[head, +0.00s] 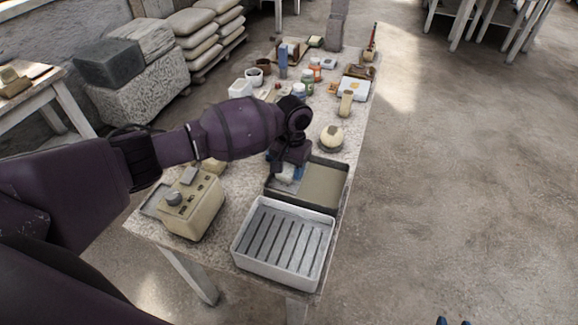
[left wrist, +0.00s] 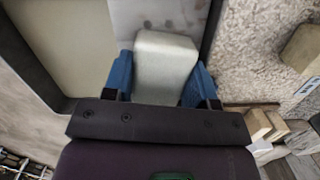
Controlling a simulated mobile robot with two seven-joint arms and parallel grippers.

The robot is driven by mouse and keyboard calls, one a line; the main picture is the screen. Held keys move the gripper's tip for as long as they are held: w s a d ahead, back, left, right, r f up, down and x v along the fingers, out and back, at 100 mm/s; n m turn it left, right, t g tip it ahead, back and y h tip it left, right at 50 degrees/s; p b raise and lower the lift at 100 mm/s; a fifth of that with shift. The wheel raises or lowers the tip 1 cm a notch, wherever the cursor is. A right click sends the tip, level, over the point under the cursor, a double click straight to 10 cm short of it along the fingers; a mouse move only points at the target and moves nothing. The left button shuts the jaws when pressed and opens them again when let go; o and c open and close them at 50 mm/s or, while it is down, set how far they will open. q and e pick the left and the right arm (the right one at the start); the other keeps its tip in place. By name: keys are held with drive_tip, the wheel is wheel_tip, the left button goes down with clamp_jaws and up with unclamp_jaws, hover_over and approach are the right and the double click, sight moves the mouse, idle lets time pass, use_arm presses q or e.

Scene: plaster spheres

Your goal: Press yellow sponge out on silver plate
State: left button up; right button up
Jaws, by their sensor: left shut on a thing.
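My left gripper (head: 285,173) is over the left part of a dark-rimmed tray (head: 333,207). Its blue fingers also show in the left wrist view (left wrist: 160,80). They are shut on a pale, off-white block (left wrist: 165,65), which I take for the sponge; it looks barely yellow. The silver plate (left wrist: 152,14) is a grey strip in the tray, under and beyond the block, partly hidden. I cannot tell whether the block touches it. Two small blue tips of my right gripper (head: 454,321) show apart at the bottom edge, with nothing visible between them.
A white ribbed tray (head: 283,243) stands at the table's near edge. A beige control box (head: 192,203) is to the left. Several jars and tools fill the far table.

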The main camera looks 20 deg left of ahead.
use_arm(q)
drive_tip(key=shift+r+p, duration=0.85)
drive_tip(key=shift+r, duration=0.05)
drive_tip(key=shift+r+p, duration=0.45)
drive_tip(key=shift+p, duration=0.15)
wheel_tip(320, 180, up, 2)
drive_tip(key=p, duration=0.2)
drive_tip(key=shift+p, duration=0.4)
drive_tip(key=shift+r, duration=1)
use_arm(e)
drive_tip(key=shift+g, duration=0.3)
drive_tip(key=r, duration=0.1)
drive_tip(key=s+r, duration=0.2)
drive_tip(key=shift+d+r, duration=0.1)
drive_tip(key=shift+r, duration=0.25)
use_arm(q)
drive_tip(key=shift+r, duration=0.1)
use_arm(e)
drive_tip(key=shift+w+r, duration=0.1)
drive_tip(key=shift+w, duration=0.05)
